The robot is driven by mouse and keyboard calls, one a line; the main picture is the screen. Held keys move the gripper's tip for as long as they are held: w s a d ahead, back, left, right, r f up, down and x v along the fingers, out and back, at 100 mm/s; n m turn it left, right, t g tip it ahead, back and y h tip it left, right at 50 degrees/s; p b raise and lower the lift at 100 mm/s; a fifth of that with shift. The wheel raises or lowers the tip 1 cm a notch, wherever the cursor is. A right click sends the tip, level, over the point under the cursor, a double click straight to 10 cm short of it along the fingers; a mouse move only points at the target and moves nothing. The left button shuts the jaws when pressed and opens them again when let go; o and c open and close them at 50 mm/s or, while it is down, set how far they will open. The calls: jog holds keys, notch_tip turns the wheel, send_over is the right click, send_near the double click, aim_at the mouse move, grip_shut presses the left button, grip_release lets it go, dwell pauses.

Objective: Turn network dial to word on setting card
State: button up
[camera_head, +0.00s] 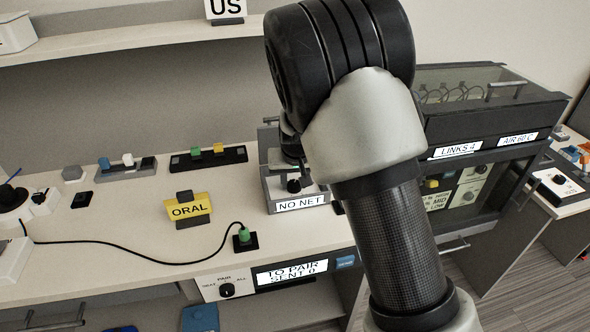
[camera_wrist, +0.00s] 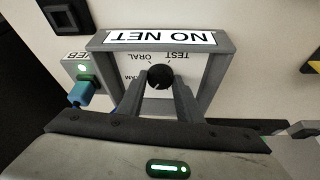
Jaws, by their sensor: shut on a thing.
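The network dial is a round black knob (camera_wrist: 159,76) on a white face inside a grey housing (camera_wrist: 215,75). Upside down in the wrist view, its face reads TEST, ORAL and a partly hidden word ending in AM; its display (camera_wrist: 150,38) says NO NET. My gripper (camera_wrist: 160,88) is shut on the knob, a finger on each side. I cannot make out where the knob points. In the head view the knob (camera_head: 293,186) shows above the NO NET display (camera_head: 300,202). The yellow setting card (camera_head: 188,208) reads ORAL and stands on the bench to the left.
A blue plug (camera_wrist: 82,92) is at the housing's side. A dark glass-topped cabinet (camera_head: 490,100) stands to the right. The bench around the card is mostly clear.

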jog(key=m+p, duration=0.1)
jog(key=m+h+p, duration=0.1)
jog(key=m+p, duration=0.1)
jog(key=m+h+p, duration=0.1)
jog(key=p, duration=0.1)
jog(key=shift+a+r+m, duration=0.2)
jog(key=shift+r+m, duration=0.05)
jog(key=shift+m, duration=0.05)
jog(key=shift+w+a+f+m+g+h+p, duration=0.1)
jog(key=shift+m+g+h+p, duration=0.2)
jog(key=shift+m+p, duration=0.6)
jog(key=shift+f+m+g+h+p, duration=0.15)
jog(key=shift+m+h+p, duration=0.25)
jog(key=shift+m, duration=0.9)
jog(key=o, duration=1)
jog(key=p+v, duration=0.1)
jog(key=v, duration=1.6)
jog(key=shift+a+r, duration=0.1)
jog(key=shift+r, duration=0.15)
jog(key=shift+f, duration=0.1)
